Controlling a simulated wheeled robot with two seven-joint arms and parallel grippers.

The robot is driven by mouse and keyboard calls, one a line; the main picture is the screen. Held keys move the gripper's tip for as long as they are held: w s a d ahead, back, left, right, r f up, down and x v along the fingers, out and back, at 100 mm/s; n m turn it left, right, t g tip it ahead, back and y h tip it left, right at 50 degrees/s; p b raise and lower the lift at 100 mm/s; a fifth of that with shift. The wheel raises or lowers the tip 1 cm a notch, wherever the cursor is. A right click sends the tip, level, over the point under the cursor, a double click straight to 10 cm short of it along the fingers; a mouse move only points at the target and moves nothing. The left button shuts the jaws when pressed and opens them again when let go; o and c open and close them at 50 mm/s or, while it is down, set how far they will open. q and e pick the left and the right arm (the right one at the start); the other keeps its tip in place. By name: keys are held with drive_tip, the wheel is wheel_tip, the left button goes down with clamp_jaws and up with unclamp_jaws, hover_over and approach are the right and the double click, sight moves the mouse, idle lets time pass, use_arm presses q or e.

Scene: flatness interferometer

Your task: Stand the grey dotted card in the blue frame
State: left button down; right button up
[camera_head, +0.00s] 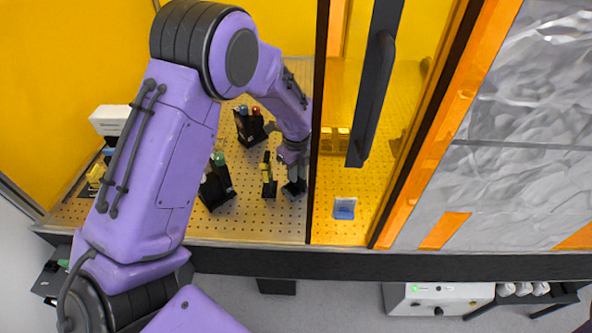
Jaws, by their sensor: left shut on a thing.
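A small blue frame (344,208) sits on the perforated board, behind the orange see-through panel. My left gripper (293,188) reaches down into the enclosure, just left of the dark panel edge, and the blue frame is to its right. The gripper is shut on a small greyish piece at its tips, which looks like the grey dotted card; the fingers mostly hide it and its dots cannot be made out. My right gripper is out of view.
Dark mounts with coloured tops (250,124) and a green-topped one (217,182) stand near my left arm. A black-and-yellow post (267,174) is close left of the gripper. A black door handle (372,95) hangs before the panel. Board around the blue frame is clear.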

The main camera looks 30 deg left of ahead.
use_arm(q)
drive_tip(key=shift+f, duration=0.35)
drive_tip(key=c, duration=1)
unclamp_jaws()
drive_tip(key=shift+r, duration=3.5)
